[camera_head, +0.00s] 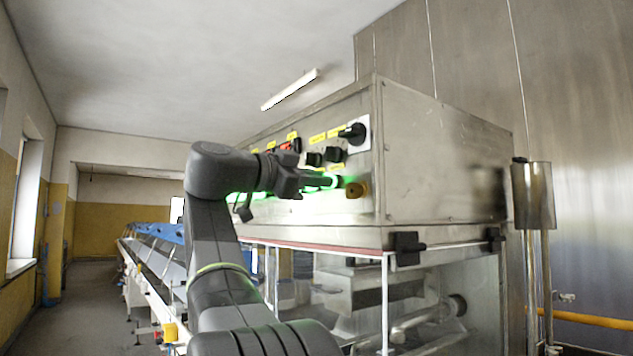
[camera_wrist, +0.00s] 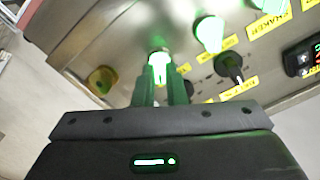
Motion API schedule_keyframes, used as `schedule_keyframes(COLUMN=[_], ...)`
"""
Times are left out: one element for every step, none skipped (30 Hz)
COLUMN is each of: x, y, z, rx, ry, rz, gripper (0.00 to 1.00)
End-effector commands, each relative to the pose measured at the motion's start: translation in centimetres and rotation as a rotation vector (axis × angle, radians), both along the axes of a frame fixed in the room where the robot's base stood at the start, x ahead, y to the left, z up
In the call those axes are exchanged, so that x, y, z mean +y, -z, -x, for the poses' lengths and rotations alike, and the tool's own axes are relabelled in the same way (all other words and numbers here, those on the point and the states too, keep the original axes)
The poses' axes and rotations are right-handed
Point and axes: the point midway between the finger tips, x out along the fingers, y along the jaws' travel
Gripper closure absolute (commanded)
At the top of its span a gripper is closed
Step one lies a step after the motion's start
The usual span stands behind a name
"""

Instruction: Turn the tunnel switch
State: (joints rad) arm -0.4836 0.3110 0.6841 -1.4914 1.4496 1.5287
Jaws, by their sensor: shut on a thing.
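The tunnel switch (camera_wrist: 158,58) appears to be the small knob at my fingertips, lit white-green on the metal control panel (camera_head: 307,203). No label for it can be read. My gripper (camera_wrist: 163,74) is shut on this knob, one finger on each side. In the head view my gripper (camera_head: 328,181) reaches the panel from the left, at its lower right part. The fingers hide much of the knob, so its turn angle cannot be told.
A yellow-brass knob (camera_head: 355,190) sits close to the fingertips, also in the wrist view (camera_wrist: 100,80). Black knobs (camera_head: 334,154), a larger black rotary switch (camera_head: 352,133) and a red display (camera_head: 290,145) are above. A conveyor (camera_head: 150,262) runs off behind at left.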

Motion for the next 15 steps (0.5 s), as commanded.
schedule_keyframes(x=[0.0, 0.0, 0.0, 0.0, 0.0, 0.0, -0.01, 0.0, -0.01, -0.01, 0.0, 0.0, -0.01, -0.01, -0.01], y=[-0.04, -0.04, -0.05, -0.04, -0.05, -0.05, -0.04, -0.05, -0.04, -0.04, -0.03, -0.03, -0.03, -0.03, -0.03], z=[0.02, 0.02, 0.02, 0.02, 0.02, 0.02, 0.03, 0.02, 0.03, 0.03, 0.02, 0.02, 0.02, 0.02, 0.01], rx=[-0.002, -0.002, -0.002, -0.002, -0.002, -0.002, -0.002, -0.002, -0.002, -0.002, -0.001, -0.001, -0.001, -0.001, -0.001], ry=[0.0, 0.0, 0.0, 0.0, 0.0, 0.0, -0.001, -0.001, -0.001, -0.001, -0.001, 0.0, 0.0, 0.0, 0.0], rz=[-0.001, -0.001, -0.001, -0.001, -0.001, -0.001, -0.001, -0.001, -0.001, -0.001, 0.0, -0.001, -0.001, -0.001, -0.001], gripper=[1.0, 1.0, 1.0, 1.0, 1.0, 1.0, 0.87, 0.81, 0.73, 0.68, 0.67, 0.67, 0.67, 0.67, 0.67])
